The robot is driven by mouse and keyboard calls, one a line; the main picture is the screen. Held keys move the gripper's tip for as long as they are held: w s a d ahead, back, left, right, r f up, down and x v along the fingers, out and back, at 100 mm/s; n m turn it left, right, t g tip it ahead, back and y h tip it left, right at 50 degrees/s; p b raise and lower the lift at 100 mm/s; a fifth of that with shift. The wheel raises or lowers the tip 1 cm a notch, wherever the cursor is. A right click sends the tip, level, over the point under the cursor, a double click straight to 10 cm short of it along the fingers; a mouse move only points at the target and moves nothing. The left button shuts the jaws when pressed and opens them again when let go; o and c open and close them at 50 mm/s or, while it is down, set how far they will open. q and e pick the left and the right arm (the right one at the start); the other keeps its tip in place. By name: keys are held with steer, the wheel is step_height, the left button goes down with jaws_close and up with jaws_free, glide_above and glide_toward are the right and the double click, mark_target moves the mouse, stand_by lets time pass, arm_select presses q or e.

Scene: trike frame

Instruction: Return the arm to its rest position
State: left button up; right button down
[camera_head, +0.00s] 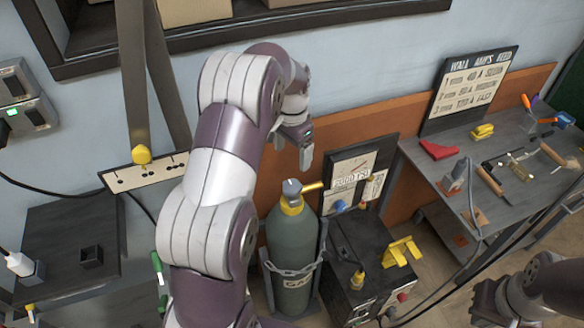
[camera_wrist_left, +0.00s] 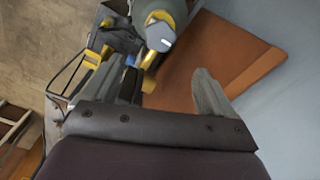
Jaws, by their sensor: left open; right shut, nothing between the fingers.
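My left arm rises through the middle of the head view, bent at the top, with its gripper (camera_head: 306,150) hanging down in front of the wall, above and right of the gas cylinder (camera_head: 292,250). In the left wrist view the two grey fingers of the left gripper (camera_wrist_left: 152,88) are spread wide with nothing held between them. The cylinder's top (camera_wrist_left: 160,35) shows beyond them. My right gripper (camera_head: 492,300) is at the lower right edge of the head view, near the floor side of the workbench. It is shut and holds nothing; its fingertips are partly cut off.
A grey workbench (camera_head: 440,165) with tools is at right. A dark cabinet (camera_head: 65,245) stands at left. A shelf (camera_head: 300,22) runs along the upper wall.

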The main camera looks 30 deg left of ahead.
arm_select(q)
steer(key=shift+r, duration=0.4)
steer(key=s+d+n, duration=0.1)
steer(key=s+d, duration=0.4)
steer(key=s, duration=0.4)
steer(key=s+d+n+t, duration=0.1)
steer(key=s+d+n, duration=0.1)
steer(key=s+d, duration=0.4)
steer(key=s, duration=0.4)
steer(key=shift+s+d+f+n, duration=0.2)
steer(key=shift+d+n, duration=0.1)
steer(key=shift+s, duration=0.1)
